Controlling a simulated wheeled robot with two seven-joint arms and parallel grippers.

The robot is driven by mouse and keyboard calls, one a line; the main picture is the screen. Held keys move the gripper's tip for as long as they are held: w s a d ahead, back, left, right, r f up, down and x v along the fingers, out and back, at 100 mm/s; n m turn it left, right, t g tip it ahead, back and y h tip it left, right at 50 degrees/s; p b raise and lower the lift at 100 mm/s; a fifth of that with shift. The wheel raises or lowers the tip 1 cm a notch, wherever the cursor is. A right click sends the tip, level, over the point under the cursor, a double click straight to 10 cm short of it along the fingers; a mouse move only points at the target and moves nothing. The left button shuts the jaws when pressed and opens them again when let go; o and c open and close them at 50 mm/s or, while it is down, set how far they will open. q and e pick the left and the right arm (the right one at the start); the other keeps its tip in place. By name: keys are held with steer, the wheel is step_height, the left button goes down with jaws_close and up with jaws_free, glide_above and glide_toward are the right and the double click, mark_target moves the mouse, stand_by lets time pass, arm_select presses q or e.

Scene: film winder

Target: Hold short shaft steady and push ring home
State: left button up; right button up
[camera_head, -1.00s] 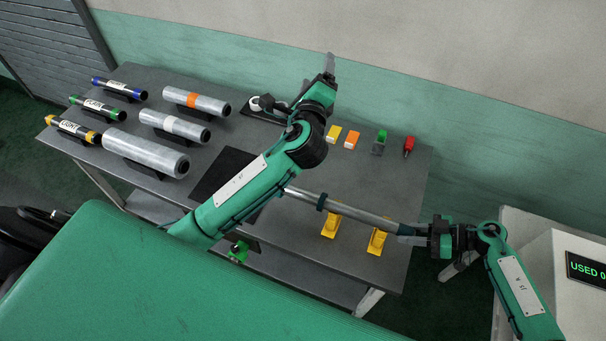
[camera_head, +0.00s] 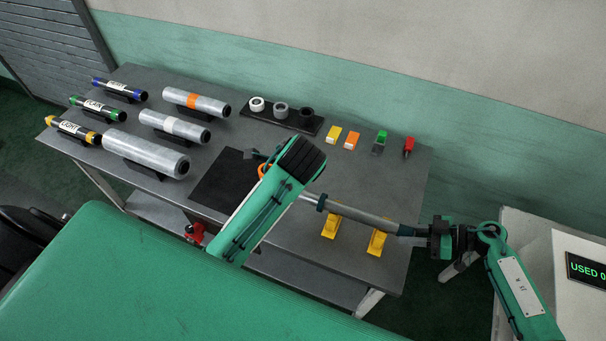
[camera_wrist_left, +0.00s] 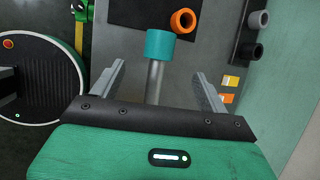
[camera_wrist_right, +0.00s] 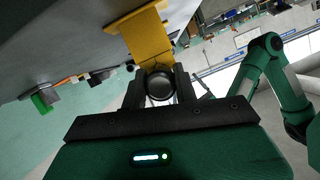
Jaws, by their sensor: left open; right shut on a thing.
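A grey short shaft (camera_head: 360,219) lies level over two yellow supports (camera_head: 330,226). A dark collar (camera_head: 321,203) sits around it near the left support. My right gripper (camera_head: 412,231) is shut on the shaft's right end; in the right wrist view the dark round shaft end (camera_wrist_right: 160,86) sits between the fingers. In the left wrist view a teal ring (camera_wrist_left: 160,45) is at the far end of the shaft (camera_wrist_left: 155,82). My left gripper (camera_wrist_left: 158,90) is open, its fingers on either side of the shaft and apart from it.
A black tray (camera_head: 292,124) at the back holds white, grey and black rings. Film rolls (camera_head: 145,153) and labelled tubes lie at left. Small coloured items (camera_head: 352,141) stand at the back right.

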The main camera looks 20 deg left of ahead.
mark_target(312, 198)
arm_select(q)
steer(key=x, duration=1.1)
steer(key=shift+a+f, duration=0.1)
steer(key=shift+f, duration=0.15)
steer(key=shift+w, duration=0.1)
steer(key=c, duration=1.3)
steer(key=shift+o, duration=0.2)
steer(key=shift+d, duration=0.2)
steer(key=shift+d, duration=0.2)
steer(key=shift+d, duration=3)
steer(key=shift+d, duration=0.4)
steer(key=shift+d, duration=1.65)
